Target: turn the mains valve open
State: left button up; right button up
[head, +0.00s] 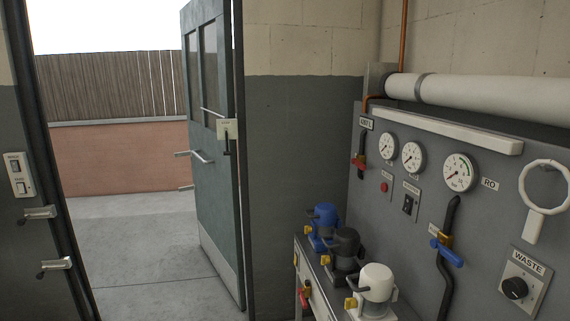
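No label that I can read says mains, so I cannot tell which valve is the mains valve. A valve with a blue lever (447,253) and a brass body sits on a black pipe (446,285) on the grey wall panel, below the gauges. A smaller valve with a red lever (358,161) sits at the panel's far left, under a small label. Low down, another red handle (304,297) shows at the cabinet front. Neither of my grippers is in view.
Blue (325,217), black (346,247) and white (377,282) pump-like units stand on a low cabinet. A "WASTE" knob (514,288) and a white ring (545,190) are at right. A grey door (215,150) stands open at left, with clear floor beyond.

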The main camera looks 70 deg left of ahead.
aim_at(362, 166)
jog(key=u, duration=1.85)
jog(key=i+j+z, duration=0.15)
jog(key=z, duration=0.2)
jog(key=i+j+z, duration=0.1)
jog(key=j+z, duration=0.65)
jog(key=i+j, duration=0.05)
